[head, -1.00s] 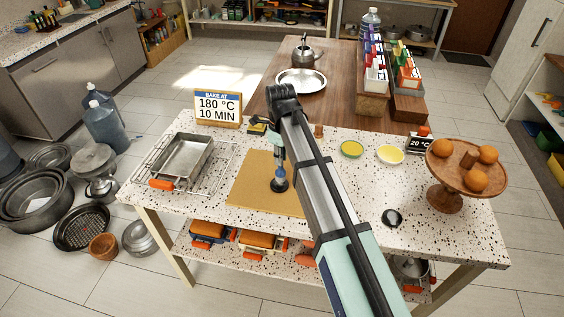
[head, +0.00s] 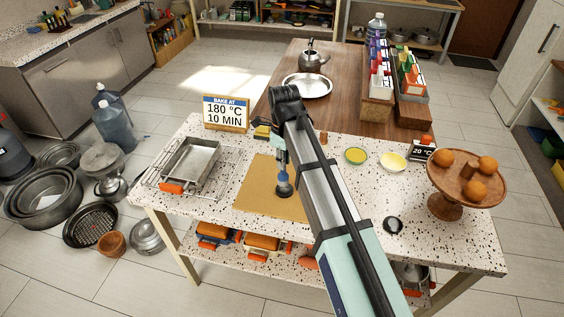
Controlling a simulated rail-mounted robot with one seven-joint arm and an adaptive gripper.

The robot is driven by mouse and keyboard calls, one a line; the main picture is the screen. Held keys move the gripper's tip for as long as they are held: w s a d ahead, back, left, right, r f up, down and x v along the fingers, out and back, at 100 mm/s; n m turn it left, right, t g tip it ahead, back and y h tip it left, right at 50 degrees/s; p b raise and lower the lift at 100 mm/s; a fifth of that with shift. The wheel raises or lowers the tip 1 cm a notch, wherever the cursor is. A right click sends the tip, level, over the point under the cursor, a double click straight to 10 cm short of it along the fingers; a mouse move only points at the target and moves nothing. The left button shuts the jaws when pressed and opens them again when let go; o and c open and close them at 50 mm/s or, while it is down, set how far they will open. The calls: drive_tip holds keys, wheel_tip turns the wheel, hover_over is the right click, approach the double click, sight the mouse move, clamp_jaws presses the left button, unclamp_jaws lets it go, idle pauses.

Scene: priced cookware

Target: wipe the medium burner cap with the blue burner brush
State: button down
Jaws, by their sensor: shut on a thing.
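My gripper (head: 281,158) points down over the tan board (head: 256,196), partly hidden by my arm. It is shut on the blue burner brush (head: 283,177), which stands about upright. The brush's lower end meets a dark round piece (head: 284,190) on the board. I cannot tell whether this piece is the brush head, a burner cap under it, or both.
A metal pan on a wire rack (head: 190,162) is left of the board, with a sign (head: 226,113) behind. Yellow-topped dishes (head: 356,156) and a wooden stand with oranges (head: 446,207) are at the right. The speckled table (head: 350,205) has free room right of my arm.

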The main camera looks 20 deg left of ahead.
drive_tip(key=shift+r+p, duration=0.6)
drive_tip(key=shift+r, duration=0.65)
